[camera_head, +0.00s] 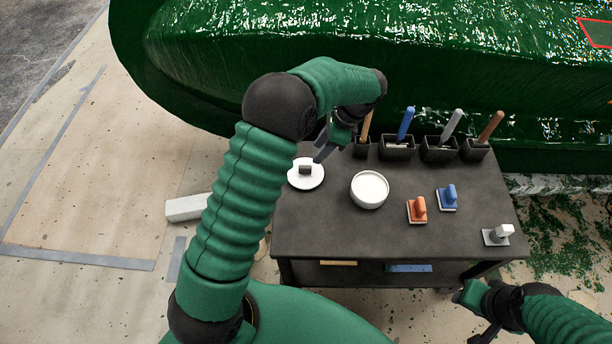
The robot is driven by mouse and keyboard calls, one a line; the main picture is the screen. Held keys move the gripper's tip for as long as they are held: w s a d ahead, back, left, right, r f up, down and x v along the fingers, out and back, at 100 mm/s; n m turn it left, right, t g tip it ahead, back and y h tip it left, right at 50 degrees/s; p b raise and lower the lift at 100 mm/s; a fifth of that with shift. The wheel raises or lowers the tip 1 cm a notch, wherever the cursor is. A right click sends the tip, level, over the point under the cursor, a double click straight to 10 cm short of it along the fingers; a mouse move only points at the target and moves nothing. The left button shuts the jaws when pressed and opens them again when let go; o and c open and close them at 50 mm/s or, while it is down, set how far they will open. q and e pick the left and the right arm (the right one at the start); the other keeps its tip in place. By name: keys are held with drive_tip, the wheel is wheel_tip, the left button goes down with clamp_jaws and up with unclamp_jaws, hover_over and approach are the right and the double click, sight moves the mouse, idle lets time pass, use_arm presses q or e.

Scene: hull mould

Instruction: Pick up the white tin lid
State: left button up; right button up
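The white tin lid (296,180) lies flat on the left part of the dark table, a round white disc with a dark grey block-shaped knob on top. The white tin (370,195) stands open to its right with pale contents. My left gripper (321,152) is just above and to the right of the lid's knob, pointing down, and seems apart from it. Its fingers are small and partly overlapped by the wrist, so their opening is unclear. My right gripper (484,330) is at the bottom right, in front of the table, partly cut off by the frame edge.
Dark holders with upright handles, one of them blue (406,122), line the table's back edge. The green hull (350,40) rises behind. The table's (330,230) front is clear.

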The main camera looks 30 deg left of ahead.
sight(306, 167)
use_arm(q)
drive_tip(key=x, duration=0.4)
drive_tip(key=shift+w+a+b, duration=0.15)
drive_tip(key=shift+a+b, duration=0.05)
drive_tip(key=shift+b, duration=0.1)
drive_tip(key=shift+a+f, duration=0.25)
drive_tip(key=shift+f, duration=0.05)
drive_tip(key=b+x, duration=0.2)
drive_tip(key=x, duration=0.3)
drive_tip(key=shift+d+f+b, duration=0.1)
drive_tip(key=shift+d+b, duration=0.1)
drive_tip(key=shift+b, duration=0.1)
drive_tip(key=shift+d, duration=0.1)
drive_tip(key=shift+c, duration=0.6)
clamp_jaws()
use_arm(e)
drive_tip(key=x, duration=0.3)
drive_tip(key=shift+s+f, duration=0.2)
drive_tip(key=shift+f, duration=0.15)
